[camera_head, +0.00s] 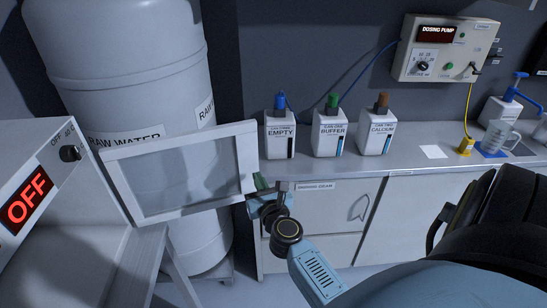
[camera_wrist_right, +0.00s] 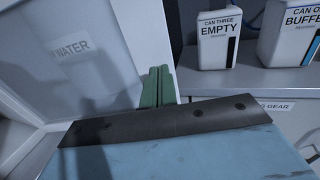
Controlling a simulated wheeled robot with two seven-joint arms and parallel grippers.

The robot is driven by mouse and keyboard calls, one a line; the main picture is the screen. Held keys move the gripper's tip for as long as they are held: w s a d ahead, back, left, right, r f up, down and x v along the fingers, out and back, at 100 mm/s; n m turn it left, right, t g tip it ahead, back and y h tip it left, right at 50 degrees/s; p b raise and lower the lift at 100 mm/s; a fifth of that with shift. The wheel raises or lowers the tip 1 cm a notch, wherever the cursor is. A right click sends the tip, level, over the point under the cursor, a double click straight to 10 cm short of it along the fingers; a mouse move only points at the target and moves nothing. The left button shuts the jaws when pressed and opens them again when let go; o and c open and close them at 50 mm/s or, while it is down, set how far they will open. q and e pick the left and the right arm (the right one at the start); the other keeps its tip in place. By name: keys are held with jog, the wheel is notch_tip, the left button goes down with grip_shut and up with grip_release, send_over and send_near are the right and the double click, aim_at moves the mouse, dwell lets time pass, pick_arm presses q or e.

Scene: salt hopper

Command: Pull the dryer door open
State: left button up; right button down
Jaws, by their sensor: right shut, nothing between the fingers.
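The dryer (camera_head: 35,200) stands at the left with a red OFF display. Its door (camera_head: 240,150), a white frame around a clear pane, stands swung out from the dryer, whose pale interior shows at the lower left. My right gripper (camera_head: 260,183) is at the door's free right edge, its green fingers shut with nothing between them. In the right wrist view the fingers (camera_wrist_right: 157,88) are together beside the door's white frame (camera_wrist_right: 150,40). I cannot tell whether they touch it. The door's handle is not clearly seen. My left gripper is not in view.
A large white raw water tank (camera_head: 130,70) stands close behind the door. A grey counter (camera_head: 400,162) with white cans labelled empty (camera_head: 280,140), buffer (camera_head: 330,135) and calcium (camera_head: 378,135) is to the right. A dosing pump (camera_head: 445,50) hangs on the wall.

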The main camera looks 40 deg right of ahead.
jog(key=b+v, duration=0.2)
jog(key=v, duration=0.9)
jog(key=s+a+f+n+g+y+b, duration=0.2)
jog(key=s+a+f+n+y, duration=0.15)
jog(key=f+n, duration=0.65)
jog(key=s+a+f+n+g+y+b, duration=0.15)
jog(key=a+f+n, duration=0.45)
jog(key=f, duration=0.8)
jog(key=s+a+f+n+g+y+b, duration=0.2)
jog(key=s+a+f+n+g+y, duration=0.1)
jog(key=f+n, duration=0.8)
jog(key=s+d+f+n+g+b, duration=0.1)
jog(key=s+f+n+g, duration=0.3)
jog(key=s+f+n, duration=0.4)
jog(key=s+d+f+n+g+h+b, duration=0.1)
jog(key=s+f+n+g, duration=0.4)
jog(key=s, duration=1.3)
notch_tip(320, 180, down, 8)
jog(key=d+n+b, duration=0.1)
jog(key=d+n, duration=0.1)
jog(key=n, duration=0.1)
jog(key=shift+s+r, duration=0.2)
jog(key=shift+s, duration=0.2)
